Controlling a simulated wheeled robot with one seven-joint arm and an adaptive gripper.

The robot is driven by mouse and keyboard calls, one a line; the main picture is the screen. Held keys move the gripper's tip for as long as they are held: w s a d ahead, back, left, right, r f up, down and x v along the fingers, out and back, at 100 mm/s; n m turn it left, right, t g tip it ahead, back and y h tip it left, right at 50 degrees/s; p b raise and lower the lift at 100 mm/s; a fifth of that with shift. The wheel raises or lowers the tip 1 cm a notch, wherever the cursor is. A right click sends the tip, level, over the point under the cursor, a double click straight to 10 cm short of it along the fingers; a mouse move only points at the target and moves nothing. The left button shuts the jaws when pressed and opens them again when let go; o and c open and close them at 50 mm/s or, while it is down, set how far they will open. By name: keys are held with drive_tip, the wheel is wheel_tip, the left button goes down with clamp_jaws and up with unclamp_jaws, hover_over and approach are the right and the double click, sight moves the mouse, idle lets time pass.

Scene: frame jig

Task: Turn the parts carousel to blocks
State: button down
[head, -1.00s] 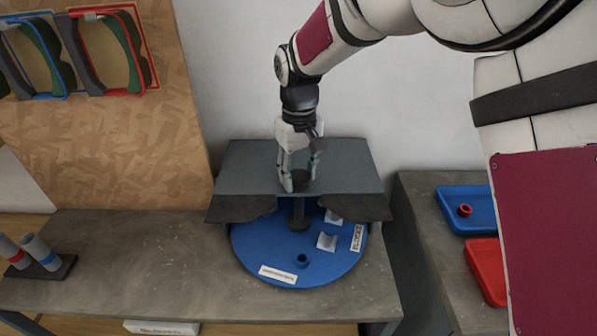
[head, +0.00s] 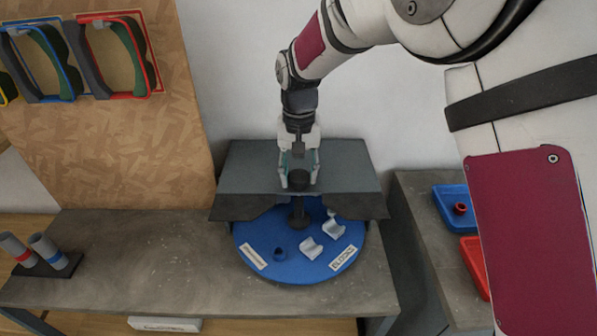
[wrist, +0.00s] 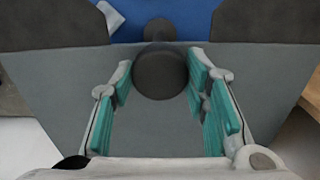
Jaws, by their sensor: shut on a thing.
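The parts carousel is a round blue turntable (head: 290,268) on the bench, its back half under a grey cover (head: 345,178). A white label that seems to read BLOCKS (head: 343,258) lies at its front right. Another label (head: 254,257), too small to read, lies at its front left. A dark post with a black knob (head: 299,180) rises from its middle, and the knob also shows in the wrist view (wrist: 161,73). My gripper (head: 299,182) points down at the knob and is shut on it, with a teal-padded finger on either side.
Two white cradle-like pieces (head: 311,248) and a small dark blue ring (head: 279,252) sit on the turntable. Grey tubes (head: 45,248) stand in a holder at the left. A blue tray (head: 449,205) and a red tray lie on the right bench. The bench's left middle is clear.

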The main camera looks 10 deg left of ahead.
drive_tip(key=shift+m+p, duration=0.6)
drive_tip(key=shift+m, duration=1.6)
drive_tip(key=shift+m+p, duration=0.45)
drive_tip(key=shift+m, duration=1.25)
drive_tip(key=shift+w+m, duration=0.1)
drive_tip(key=shift+m, duration=0.4)
drive_tip(key=c, duration=0.9)
unclamp_jaws()
wheel_tip(320, 180, up, 12)
